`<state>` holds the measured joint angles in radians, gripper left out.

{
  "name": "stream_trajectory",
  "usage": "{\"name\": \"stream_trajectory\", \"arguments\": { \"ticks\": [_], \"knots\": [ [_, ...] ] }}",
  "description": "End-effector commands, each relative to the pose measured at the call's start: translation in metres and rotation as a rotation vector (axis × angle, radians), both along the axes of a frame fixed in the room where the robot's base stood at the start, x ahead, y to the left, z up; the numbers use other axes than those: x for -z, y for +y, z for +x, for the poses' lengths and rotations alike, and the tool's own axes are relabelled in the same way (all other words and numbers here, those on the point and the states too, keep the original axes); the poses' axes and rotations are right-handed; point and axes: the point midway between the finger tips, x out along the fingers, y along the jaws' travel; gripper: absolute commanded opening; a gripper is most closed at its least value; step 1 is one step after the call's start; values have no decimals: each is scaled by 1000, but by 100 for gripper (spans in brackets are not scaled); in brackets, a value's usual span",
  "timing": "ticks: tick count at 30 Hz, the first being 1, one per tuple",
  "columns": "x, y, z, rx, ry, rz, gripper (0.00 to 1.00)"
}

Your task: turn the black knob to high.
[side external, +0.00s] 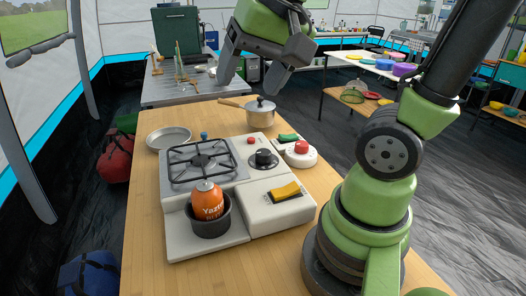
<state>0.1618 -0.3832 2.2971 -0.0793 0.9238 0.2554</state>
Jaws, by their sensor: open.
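The black knob (264,158) sits on the right part of the pale stove unit (205,240), right of the burner grate. Its pointer and markings are too small to read. My gripper (254,84) is at the top middle, above and apart from the knob. Its two fingers are spread and point down, with nothing between them.
A burner grate (203,163), blue knob (204,135), red button (250,141), yellow switch (285,191), green switch (288,138) and round red button (300,147) surround the knob. An orange can (207,197) stands in a black bowl (208,222). A lidded pot (260,114) stands behind.

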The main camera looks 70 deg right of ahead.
Motion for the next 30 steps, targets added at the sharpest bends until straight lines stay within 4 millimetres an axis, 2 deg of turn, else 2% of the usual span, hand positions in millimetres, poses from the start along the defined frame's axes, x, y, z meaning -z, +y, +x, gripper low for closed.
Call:
{"name": "stream_trajectory", "arguments": {
  "ticks": [3,7,12,15,21,26,30],
  "knots": [
    [18,-33,29,217,122,43,69],
    [45,-72,52,453,240,88,69],
    [92,-123,66,741,376,134,69],
    [117,-145,66,869,436,152,69],
    [143,-166,64,996,492,167,69],
    [159,-167,62,1007,500,169,69],
    [184,-166,60,1005,503,169,69]
  ]
}}
